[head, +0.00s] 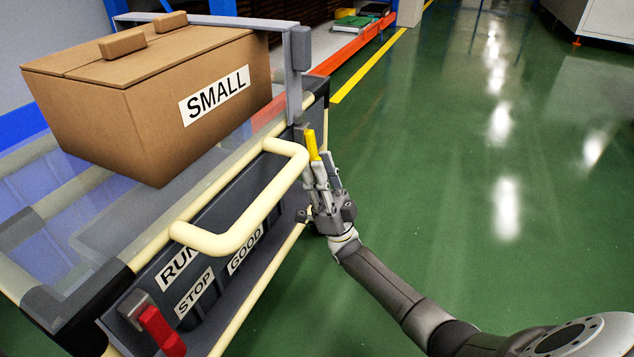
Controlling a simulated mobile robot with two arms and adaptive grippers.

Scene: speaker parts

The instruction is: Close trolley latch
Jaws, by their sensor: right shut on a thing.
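The trolley (90,285) stands at the left, with a clear top, a dark front panel and a cream handle (245,235). A small yellow latch lever (311,143) points up at the trolley's far right corner, beside the foot of a grey upright bar. My right gripper (318,168) reaches up from the lower right and is shut on the yellow lever; its fingers hide the lever's lower part. A red latch lever (160,330) sits on a grey mount at the trolley's near corner, low in the picture. My left gripper is not in view.
A brown box (150,95) labelled SMALL rests on the trolley top. The grey bar (294,85) runs behind it and down beside the right gripper. The handle sticks out left of my gripper. Green floor (450,170) to the right is clear.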

